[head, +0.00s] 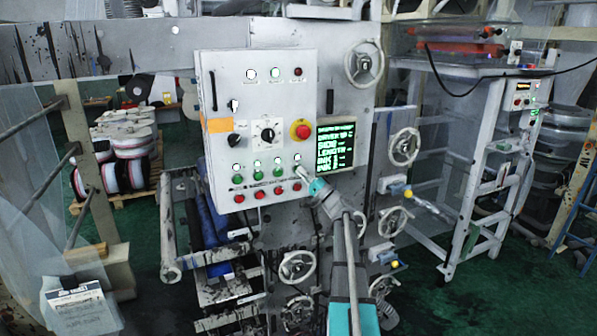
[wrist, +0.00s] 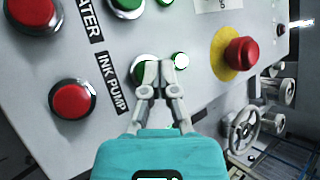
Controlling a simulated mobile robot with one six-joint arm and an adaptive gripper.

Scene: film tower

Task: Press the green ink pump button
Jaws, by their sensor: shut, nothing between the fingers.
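The green ink pump button (wrist: 138,72) has a metal ring and sits past the end of the "INK PUMP" label (wrist: 111,83) in the wrist view. My gripper (wrist: 157,64) is shut and empty, its fingertips in front of this button and covering part of it. I cannot tell whether the tips touch it. In the head view my gripper (head: 300,172) reaches the right end of the green button row on the grey control panel (head: 225,75), hiding the button there.
A lit white lamp (wrist: 181,60) is just right of the fingertips. The red ink pump button (wrist: 72,100) lies left of the label. A large red button on a yellow disc (head: 300,129) sits above. A green-text display (head: 336,145) and handwheels (head: 404,146) stand right.

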